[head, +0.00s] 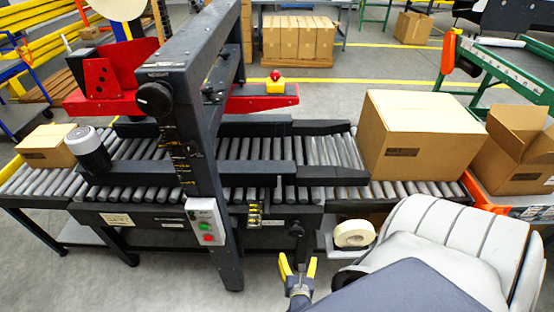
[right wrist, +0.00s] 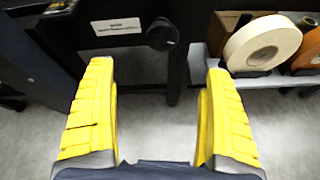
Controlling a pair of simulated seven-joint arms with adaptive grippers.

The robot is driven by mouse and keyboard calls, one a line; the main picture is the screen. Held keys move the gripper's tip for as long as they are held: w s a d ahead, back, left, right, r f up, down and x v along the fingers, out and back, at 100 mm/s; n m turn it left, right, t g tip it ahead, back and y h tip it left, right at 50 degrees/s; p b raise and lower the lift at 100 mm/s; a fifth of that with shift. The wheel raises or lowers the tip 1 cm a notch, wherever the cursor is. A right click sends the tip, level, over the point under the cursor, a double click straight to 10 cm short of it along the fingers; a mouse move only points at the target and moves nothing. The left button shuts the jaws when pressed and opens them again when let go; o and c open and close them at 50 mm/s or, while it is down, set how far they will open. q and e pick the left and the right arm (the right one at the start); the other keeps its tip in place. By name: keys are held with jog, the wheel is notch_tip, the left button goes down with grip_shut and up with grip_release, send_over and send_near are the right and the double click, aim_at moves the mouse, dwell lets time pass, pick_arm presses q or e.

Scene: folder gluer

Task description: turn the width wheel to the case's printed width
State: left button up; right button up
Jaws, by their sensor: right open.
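The width wheel, a small black knob (head: 296,229), sits on the front of the dark conveyor frame. In the right wrist view the knob (right wrist: 162,34) is ahead, between the fingers' lines, beside a white label (right wrist: 116,26) too blurred to read. The case, a closed brown carton (head: 425,130), stands on the rollers at the right; its dark printed panel (head: 403,152) is too small to read. My right gripper (head: 298,265) is open and empty, apart from the knob and on the near side of it. My left gripper is not in view.
A machine column (head: 205,170) carries another black knob (head: 155,99) and a button box (head: 207,221). A yellow-marked scale (head: 254,215) is left of the width wheel. An open carton (head: 515,150) stands far right.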

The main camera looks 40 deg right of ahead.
aim_at(296, 234)
jog(key=w+d+f+n, duration=0.1)
jog(key=w+d+f, duration=0.1)
jog(key=w+d, duration=0.1)
jog(key=w+d+f+n, duration=0.1)
jog(key=w+d+f, duration=0.1)
jog(key=w+d, duration=0.2)
jog(key=w+d+f+n, duration=0.1)
jog(key=w+d+f, duration=0.1)
jog(key=w+d, duration=0.2)
jog(key=shift+w+d+f+n, duration=0.15)
jog(key=shift+w+d+n, duration=0.1)
jog(key=shift+n, duration=0.15)
dwell(0.3)
jog(key=c, duration=1.3)
